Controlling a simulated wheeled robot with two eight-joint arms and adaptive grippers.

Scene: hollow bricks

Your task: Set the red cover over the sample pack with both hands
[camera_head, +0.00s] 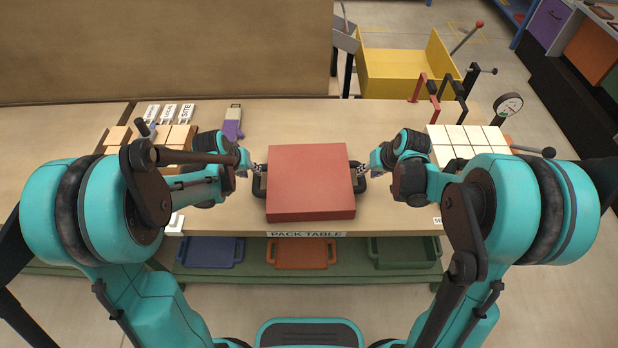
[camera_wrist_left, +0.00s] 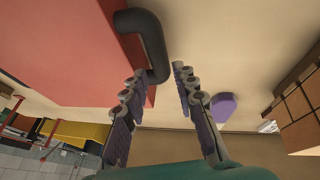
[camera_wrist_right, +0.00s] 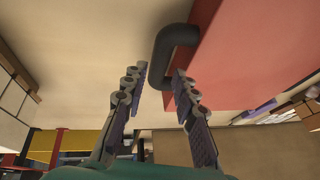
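The red cover (camera_head: 310,180) is a flat square box at the middle of the pack table (camera_head: 300,228), with a black handle on each side. I see no sample pack; whether it is under the cover is hidden. My left gripper (camera_head: 257,170) is at the left handle (camera_wrist_left: 150,40). In the left wrist view its fingers (camera_wrist_left: 157,82) are apart, with the handle's end between their tips. My right gripper (camera_head: 362,170) is at the right handle (camera_wrist_right: 172,40). In the right wrist view its fingers (camera_wrist_right: 155,82) are also apart, with the handle's end between their tips.
White blocks (camera_head: 465,140) stand on the table's right, brown blocks (camera_head: 178,137) on its left. A purple-based item (camera_head: 232,125) stands behind left. Blue, orange and green trays (camera_head: 300,254) lie below the front edge. A yellow bin (camera_head: 405,75) is behind.

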